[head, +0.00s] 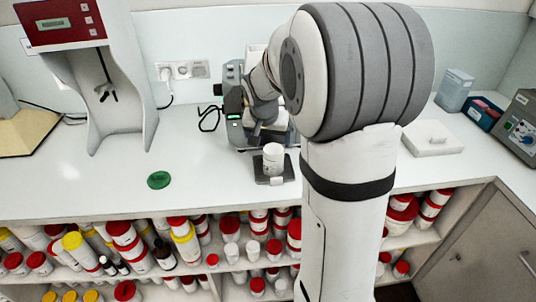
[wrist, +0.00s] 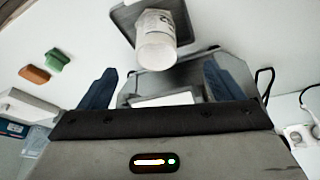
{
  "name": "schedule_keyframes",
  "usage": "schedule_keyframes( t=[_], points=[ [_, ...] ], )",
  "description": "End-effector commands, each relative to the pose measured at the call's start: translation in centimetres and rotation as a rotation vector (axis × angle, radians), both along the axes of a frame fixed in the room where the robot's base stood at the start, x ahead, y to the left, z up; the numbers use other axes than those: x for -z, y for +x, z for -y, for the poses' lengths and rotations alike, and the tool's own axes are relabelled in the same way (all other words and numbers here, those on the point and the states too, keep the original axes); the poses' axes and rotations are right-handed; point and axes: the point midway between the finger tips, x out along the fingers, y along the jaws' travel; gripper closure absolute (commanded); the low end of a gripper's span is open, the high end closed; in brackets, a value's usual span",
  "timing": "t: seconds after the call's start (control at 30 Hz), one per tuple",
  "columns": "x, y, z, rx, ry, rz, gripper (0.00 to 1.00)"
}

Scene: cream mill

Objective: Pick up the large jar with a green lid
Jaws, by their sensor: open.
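A white jar (head: 273,158) stands upright on a small dark plate (head: 262,179) on the counter, with no green lid on it. It also shows in the wrist view (wrist: 156,42), beyond my fingertips at the top middle. A flat green lid (head: 159,180) lies by itself on the counter, left of the jar. I see no jar wearing a green lid. My gripper (wrist: 159,67) is open, with its two blue fingers apart and no object held between them. In the head view it is partly hidden, above and behind the jar.
A grey machine (head: 232,76) stands behind the jar. A red-topped stand (head: 70,25) is at the left, and a white flat box (head: 432,138) at the right. Several red- and yellow-lidded containers fill the shelves below. The counter around the green lid is clear.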

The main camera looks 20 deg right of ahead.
Motion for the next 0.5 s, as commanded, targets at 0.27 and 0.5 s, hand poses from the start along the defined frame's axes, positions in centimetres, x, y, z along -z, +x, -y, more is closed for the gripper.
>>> schedule_keyframes(
  t=[0.27, 0.5],
  points=[
    [2.6, 1.0, 0.9, 0.006, 0.000, -0.002, 0.13],
    [5.8, 1.7, 2.2, 0.004, 0.000, -0.005, 0.13]
  ],
)
